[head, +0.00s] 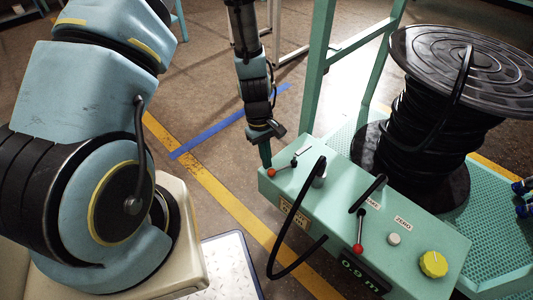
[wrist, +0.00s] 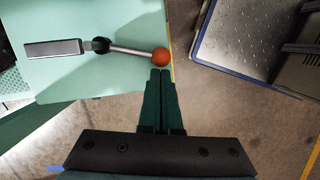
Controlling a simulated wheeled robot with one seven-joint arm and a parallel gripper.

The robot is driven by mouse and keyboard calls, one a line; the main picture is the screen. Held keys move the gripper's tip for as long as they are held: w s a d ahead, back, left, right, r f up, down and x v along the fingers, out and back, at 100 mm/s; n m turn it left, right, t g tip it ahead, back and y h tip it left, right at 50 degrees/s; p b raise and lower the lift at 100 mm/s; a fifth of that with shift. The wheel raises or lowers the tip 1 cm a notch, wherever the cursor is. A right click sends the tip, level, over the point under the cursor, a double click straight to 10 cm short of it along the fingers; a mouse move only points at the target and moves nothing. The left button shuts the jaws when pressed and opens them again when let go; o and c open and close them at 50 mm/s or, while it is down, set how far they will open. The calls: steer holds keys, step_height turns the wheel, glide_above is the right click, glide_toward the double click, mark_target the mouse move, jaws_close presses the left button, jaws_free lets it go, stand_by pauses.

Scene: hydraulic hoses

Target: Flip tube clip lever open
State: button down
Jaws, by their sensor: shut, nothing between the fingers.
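The tube clip lever (head: 283,167) is a thin metal rod with a red ball at its end, on the left end of the green machine top. In the wrist view the lever (wrist: 130,50) runs from a black pivot to the orange-red ball (wrist: 160,57), which lies near the panel's edge. My gripper (head: 266,163) points down beside the ball. In the wrist view my gripper's (wrist: 161,73) green fingers are together and empty, their tips just below the ball. I cannot tell whether they touch it.
The green machine box (head: 420,228) carries a second red-knobbed lever (head: 359,240), a yellow knob (head: 433,264) and a black hose (head: 290,255) looping over its front. A large black hose reel (head: 430,110) stands behind it. A green frame post (head: 318,70) rises close beside my arm.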

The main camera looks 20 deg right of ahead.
steer(key=shift+s+n, duration=0.35)
steer(key=shift+n, duration=0.05)
steer(key=shift+a, duration=0.1)
stand_by(0.3)
steer(key=w+r+p, duration=0.1)
steer(key=w+r, duration=0.2)
steer(key=r, duration=0.2)
steer(key=w+a+r+p, duration=0.1)
steer(key=w+r, duration=0.2)
steer(key=r, duration=0.2)
steer(key=shift+a+r, duration=0.2)
steer(key=shift+r, duration=0.05)
steer(key=a+r+m+t, duration=0.4)
steer(key=a+r, duration=1.5)
steer(key=a, duration=0.5)
step_height(320, 180, up, 15)
steer(key=w+p, duration=0.1)
steer(key=p, duration=1.5)
steer(key=shift+d+r, duration=0.2)
steer(key=shift+d, duration=0.15)
